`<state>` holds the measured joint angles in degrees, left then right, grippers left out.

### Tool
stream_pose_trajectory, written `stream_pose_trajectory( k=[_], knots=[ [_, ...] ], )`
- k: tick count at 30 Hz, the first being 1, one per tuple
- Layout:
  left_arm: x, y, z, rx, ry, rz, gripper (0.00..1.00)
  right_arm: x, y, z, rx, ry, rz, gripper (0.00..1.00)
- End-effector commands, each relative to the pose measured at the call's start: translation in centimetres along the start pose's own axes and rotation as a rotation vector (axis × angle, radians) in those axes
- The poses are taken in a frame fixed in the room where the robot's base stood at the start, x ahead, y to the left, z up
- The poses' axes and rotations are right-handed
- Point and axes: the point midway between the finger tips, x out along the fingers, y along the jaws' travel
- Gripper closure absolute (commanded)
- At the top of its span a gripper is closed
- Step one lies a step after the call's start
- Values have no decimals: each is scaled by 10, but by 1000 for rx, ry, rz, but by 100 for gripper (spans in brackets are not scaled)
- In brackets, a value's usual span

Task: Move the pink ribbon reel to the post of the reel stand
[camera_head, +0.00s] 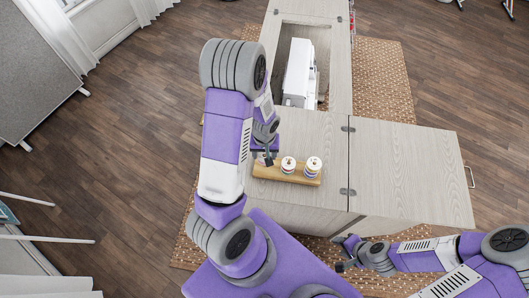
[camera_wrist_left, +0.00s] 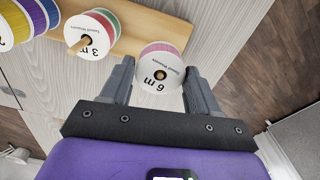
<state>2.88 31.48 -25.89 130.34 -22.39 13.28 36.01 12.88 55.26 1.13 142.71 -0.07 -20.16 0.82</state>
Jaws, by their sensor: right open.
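The pink ribbon reel (camera_wrist_left: 163,62), marked "6 m", shows in the left wrist view between the fingers of my left gripper (camera_wrist_left: 160,80). A thin gap shows at the left finger, and the right finger is very close to the reel. The reel overlaps the end of the wooden reel stand (camera_wrist_left: 130,40); I cannot tell whether it is around a post. In the head view my left gripper (camera_head: 265,157) is over the left end of the stand (camera_head: 262,172), and the pink reel is not clear there. My right gripper (camera_head: 342,252) is open and empty, below the cabinet's front edge.
Two stacks of reels stand on the stand: the near one (camera_head: 288,165) and another (camera_head: 313,166) to its right. A white sewing machine (camera_head: 298,72) sits in the cabinet's recess. The cabinet top at right (camera_head: 405,170) is bare.

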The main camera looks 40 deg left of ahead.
Motion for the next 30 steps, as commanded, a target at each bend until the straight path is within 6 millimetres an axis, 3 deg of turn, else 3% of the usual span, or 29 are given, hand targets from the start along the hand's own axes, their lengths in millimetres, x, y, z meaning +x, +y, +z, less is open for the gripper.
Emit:
stream_pose_trajectory(
  k=[1, 4, 14, 24, 30],
  knots=[
    [0, 0, 0, 0, 0, 0, 31, 0, 0, 0, 0, 0, 0, 57],
    [0, 0, 0, 0, 0, 0, 15, 0, 0, 0, 0, 0, 0, 57],
    [-3, 0, 0, 0, 1, 0, 15, -1, 0, 0, 0, 0, 0, 57],
    [-56, 1, 0, 0, 3, 3, 15, -10, -4, 0, 0, 0, 0, 57],
    [-74, 0, 0, 0, 1, 1, 15, -13, -5, 0, 0, 0, 0, 57]
  ],
)
